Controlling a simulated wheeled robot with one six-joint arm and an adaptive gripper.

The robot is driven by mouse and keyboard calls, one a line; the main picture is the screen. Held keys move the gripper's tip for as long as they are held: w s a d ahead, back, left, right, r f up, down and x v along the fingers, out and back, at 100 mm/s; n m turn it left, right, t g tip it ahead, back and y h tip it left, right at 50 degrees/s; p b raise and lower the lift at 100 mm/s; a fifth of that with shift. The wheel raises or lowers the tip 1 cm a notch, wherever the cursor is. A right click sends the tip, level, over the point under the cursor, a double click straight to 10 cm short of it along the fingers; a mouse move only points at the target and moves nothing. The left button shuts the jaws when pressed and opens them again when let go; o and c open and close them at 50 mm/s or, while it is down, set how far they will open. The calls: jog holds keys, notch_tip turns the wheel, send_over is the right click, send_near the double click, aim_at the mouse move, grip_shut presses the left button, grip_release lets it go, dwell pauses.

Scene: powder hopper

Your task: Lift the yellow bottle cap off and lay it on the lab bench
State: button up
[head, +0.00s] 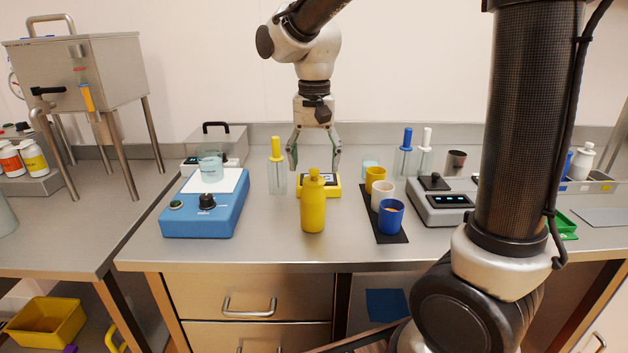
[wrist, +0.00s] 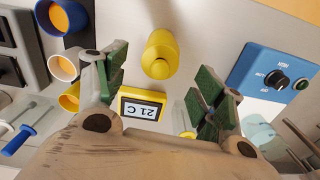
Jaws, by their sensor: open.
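The yellow bottle (head: 313,210) stands upright near the front of the lab bench (head: 262,245). Its yellow cap (head: 314,173) is on top. In the wrist view the bottle is seen from above, with the cap (wrist: 156,68) toward my gripper. My gripper (head: 314,166) points down, open and empty, behind the bottle in the head view. Its green-padded fingers (wrist: 157,78) are apart, with the cap showing between them and no visible contact.
A yellow temperature display (head: 330,187) stands behind the bottle. A black mat (head: 372,225) with yellow, white and blue cups is to the right. A blue stirrer (head: 190,222) is to the left. Bare bench lies either side of the bottle and in front.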

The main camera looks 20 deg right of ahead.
aim_at(314, 169)
notch_tip(314, 169, down, 4)
jog(key=shift+r, duration=0.25)
jog(key=shift+c, duration=0.4)
jog(key=c, duration=0.9)
jog(key=shift+o, duration=0.2)
notch_tip(314, 169, up, 14)
jog(key=shift+f, duration=0.2)
